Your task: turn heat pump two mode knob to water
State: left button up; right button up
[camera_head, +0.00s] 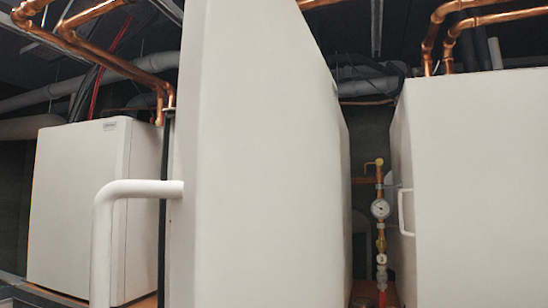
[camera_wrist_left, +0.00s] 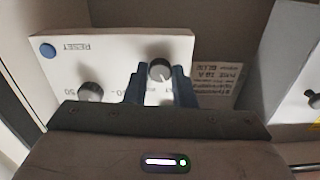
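In the left wrist view a white control panel (camera_wrist_left: 110,50) appears upside down, with a blue button (camera_wrist_left: 47,50) marked RESET. A grey round knob with a white pointer line (camera_wrist_left: 159,69) lies just beyond and between the blue fingertips of my left gripper (camera_wrist_left: 160,82). The fingers are apart, one on each side of the knob; contact cannot be told. Another grey knob (camera_wrist_left: 90,91) is left of it, near a "50" mark. The fingers and gripper body hide much of the lettering, so the mode names cannot be read. My right gripper is in neither view.
White cabinets stand at left (camera_head: 80,200) and right (camera_head: 480,180). Copper pipes (camera_head: 150,80) run overhead. A pressure gauge (camera_head: 380,208) sits on a vertical pipe.

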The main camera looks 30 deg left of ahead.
pick_arm(q)
grip_shut()
jog(key=shift+m+p, duration=2)
jog(key=shift+m, duration=4)
jog(key=shift+f, duration=0.1)
jog(key=o, duration=0.7)
grip_release()
